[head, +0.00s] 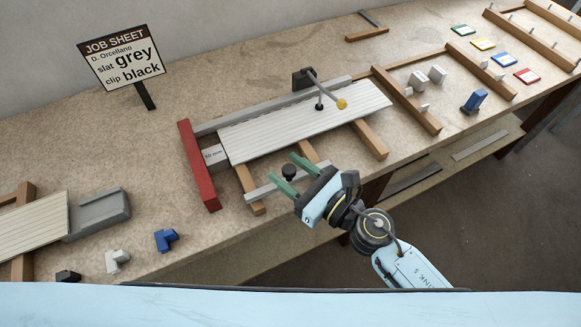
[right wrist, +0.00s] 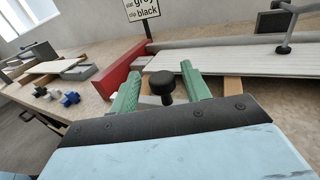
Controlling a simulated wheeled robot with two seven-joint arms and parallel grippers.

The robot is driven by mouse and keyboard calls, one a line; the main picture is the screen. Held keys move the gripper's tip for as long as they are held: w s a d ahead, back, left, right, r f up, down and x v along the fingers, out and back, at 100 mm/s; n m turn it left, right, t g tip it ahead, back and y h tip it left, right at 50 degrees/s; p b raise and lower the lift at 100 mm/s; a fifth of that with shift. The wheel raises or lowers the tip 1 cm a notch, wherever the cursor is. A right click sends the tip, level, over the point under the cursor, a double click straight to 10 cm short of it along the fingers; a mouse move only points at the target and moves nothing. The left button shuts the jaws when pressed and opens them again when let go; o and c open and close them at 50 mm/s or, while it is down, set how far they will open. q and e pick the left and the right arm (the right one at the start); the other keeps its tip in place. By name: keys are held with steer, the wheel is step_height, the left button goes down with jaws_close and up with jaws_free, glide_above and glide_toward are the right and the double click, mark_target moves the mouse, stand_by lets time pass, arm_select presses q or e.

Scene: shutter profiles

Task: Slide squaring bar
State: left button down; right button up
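A light grey squaring bar (head: 262,191) with a black knob (head: 289,172) lies along the front of the wooden cross rails, in front of the white ribbed slat panel (head: 290,125). My right gripper (head: 282,167) has green fingers, spread open on either side of the knob. In the right wrist view, the knob (right wrist: 167,84) stands between the fingers (right wrist: 162,68) with a gap on each side. The gripper hides part of the bar. A red end stop (head: 199,168) stands at the panel's left end. My left gripper is not in view.
A job sheet sign (head: 120,58) stands at the back. Blue (head: 165,240) and white (head: 117,261) clips lie at the front left. Bare bench lies left of the red stop.

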steer(key=shift+w+a, duration=0.1)
steer(key=shift+w, duration=0.05)
steer(key=b+v, duration=0.4)
steer(key=v, duration=0.9)
stand_by(0.4)
